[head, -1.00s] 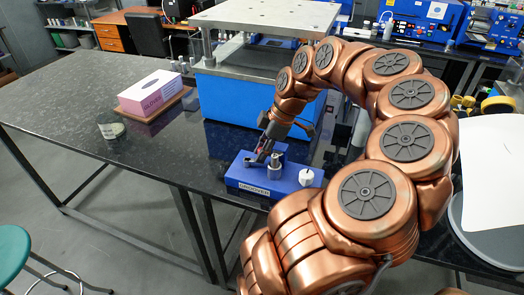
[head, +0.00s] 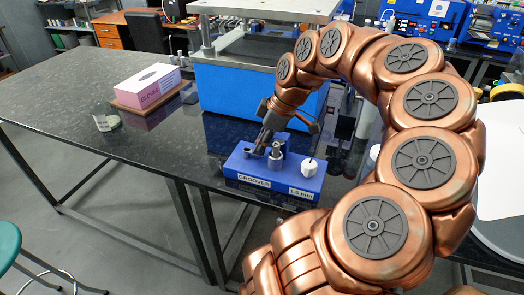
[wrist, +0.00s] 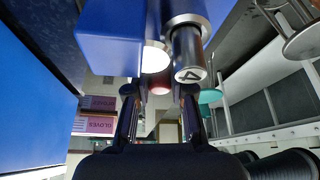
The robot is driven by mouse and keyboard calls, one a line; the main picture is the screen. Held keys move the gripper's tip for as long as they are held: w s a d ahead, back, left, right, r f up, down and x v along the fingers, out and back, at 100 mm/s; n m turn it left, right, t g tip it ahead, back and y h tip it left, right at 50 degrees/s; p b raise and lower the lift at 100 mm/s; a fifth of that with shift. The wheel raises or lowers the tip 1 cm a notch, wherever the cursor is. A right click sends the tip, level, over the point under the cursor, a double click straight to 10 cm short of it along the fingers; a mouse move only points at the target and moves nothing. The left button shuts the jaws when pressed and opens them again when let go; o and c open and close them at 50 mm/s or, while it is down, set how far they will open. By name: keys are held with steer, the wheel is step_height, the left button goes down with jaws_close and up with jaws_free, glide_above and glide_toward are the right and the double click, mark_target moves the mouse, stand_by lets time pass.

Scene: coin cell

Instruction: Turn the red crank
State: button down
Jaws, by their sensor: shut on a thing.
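The blue groover block (head: 243,169) stands near the front edge of the black bench, with a metal post (head: 275,163) and a white knob (head: 309,167) on top. My gripper (head: 262,143) points down at the left part of the block, beside the post. In the wrist view my two fingers (wrist: 160,112) are around the red crank handle (wrist: 158,88), of which only a small red end shows. The crank's arm is mostly hidden there, and the handle is hidden by my gripper in the head view. The post also shows close up in the wrist view (wrist: 188,52).
A blue press (head: 235,92) stands behind the block. A pink glove box (head: 147,85) and a small labelled jar (head: 106,123) are on the left of the bench. A round grey surface with white paper (head: 503,165) is at the right. The bench's left middle is clear.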

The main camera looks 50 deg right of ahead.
steer(key=m+b, duration=0.1)
steer(key=b, duration=0.2)
steer(key=a+f+m+h+b, duration=0.1)
steer(key=m+b, duration=0.1)
steer(key=b, duration=0.1)
steer(key=shift+s+a+m, duration=0.15)
steer(key=shift+m, duration=0.15)
steer(key=m+h+b, duration=0.1)
steer(key=b, duration=0.1)
steer(key=a+m+b, duration=0.1)
steer(key=m+b, duration=0.1)
steer(key=shift+a+r+m+h, duration=0.2)
steer(key=shift+m+h, duration=0.1)
steer(key=shift+h, duration=0.1)
steer(key=m+b, duration=0.1)
steer(key=a+m+h+b, duration=0.1)
steer(key=m, duration=0.1)
steer(key=shift+w+r+m, duration=0.1)
steer(key=shift+w+m, duration=0.2)
steer(key=shift+w, duration=0.1)
steer(key=shift+w+a+r+m+g+h+b, duration=0.15)
steer(key=shift+a+m+h, duration=0.1)
steer(key=shift+m, duration=0.4)
steer(key=shift+w+a+f+m+g+h+b, duration=0.1)
steer(key=shift+w+m+g+h+b, duration=0.1)
steer(key=shift+m, duration=0.4)
steer(key=shift+w+a+r+m+g+h+b, duration=0.15)
steer(key=shift+a+m+h, duration=0.1)
steer(key=shift+m, duration=0.4)
